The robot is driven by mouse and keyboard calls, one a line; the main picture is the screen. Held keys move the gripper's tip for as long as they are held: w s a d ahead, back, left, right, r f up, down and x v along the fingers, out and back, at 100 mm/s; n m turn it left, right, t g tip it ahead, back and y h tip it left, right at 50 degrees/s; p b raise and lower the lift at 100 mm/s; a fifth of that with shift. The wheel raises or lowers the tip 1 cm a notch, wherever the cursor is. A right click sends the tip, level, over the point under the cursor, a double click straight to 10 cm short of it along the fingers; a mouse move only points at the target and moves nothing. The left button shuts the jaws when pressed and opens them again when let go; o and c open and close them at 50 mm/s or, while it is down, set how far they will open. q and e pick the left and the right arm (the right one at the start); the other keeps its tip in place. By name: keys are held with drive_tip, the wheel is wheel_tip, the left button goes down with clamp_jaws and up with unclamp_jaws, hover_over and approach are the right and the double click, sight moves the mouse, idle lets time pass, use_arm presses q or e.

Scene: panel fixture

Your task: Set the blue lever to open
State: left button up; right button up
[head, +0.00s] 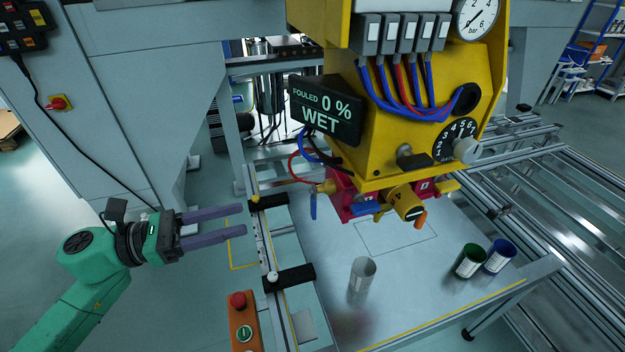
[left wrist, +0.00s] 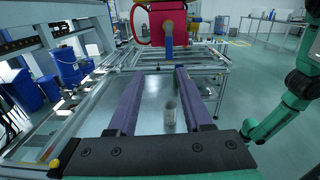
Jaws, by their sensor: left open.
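A blue lever (head: 313,207) hangs straight down from a yellow fitting on the left side of a red valve block (head: 342,196), under the yellow panel housing. In the left wrist view this lever (left wrist: 168,45) hangs ahead, beyond the fingertips. A second blue handle (head: 366,208) lies about level on the block's front. The task's lever could be either one; I cannot tell which. My left gripper (head: 242,220) is open and empty, left of the block and apart from it. Its two purple fingers (left wrist: 159,70) point toward the block. My right gripper is not seen.
An orange handle (head: 420,220) and a yellow handle (head: 447,186) sit right of the block. A clear cup (head: 362,275), a green cup (head: 468,261) and a blue cup (head: 499,257) stand on the table below. A rail with black clamps (head: 289,278) runs between gripper and table. The sign reads "FOULED 0 % WET" (head: 325,110).

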use_arm(q)
drive_tip(key=m+p, duration=0.1)
drive_tip(key=p, duration=0.2)
approach(311, 206)
drive_tip(key=d+r, duration=0.1)
drive_tip(key=p+x, duration=0.1)
drive_tip(key=x, duration=0.2)
drive_tip(key=p+x, duration=0.1)
drive_tip(key=x, duration=0.2)
drive_tip(key=p+x, duration=0.1)
drive_tip(key=x, duration=0.2)
drive_tip(key=shift+w+f, duration=0.15)
drive_tip(key=shift+f, duration=0.2)
drive_tip(key=shift+d, duration=0.2)
drive_tip(key=shift+f, duration=0.15)
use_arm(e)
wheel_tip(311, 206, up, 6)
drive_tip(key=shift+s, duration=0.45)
use_arm(q)
clamp_jaws()
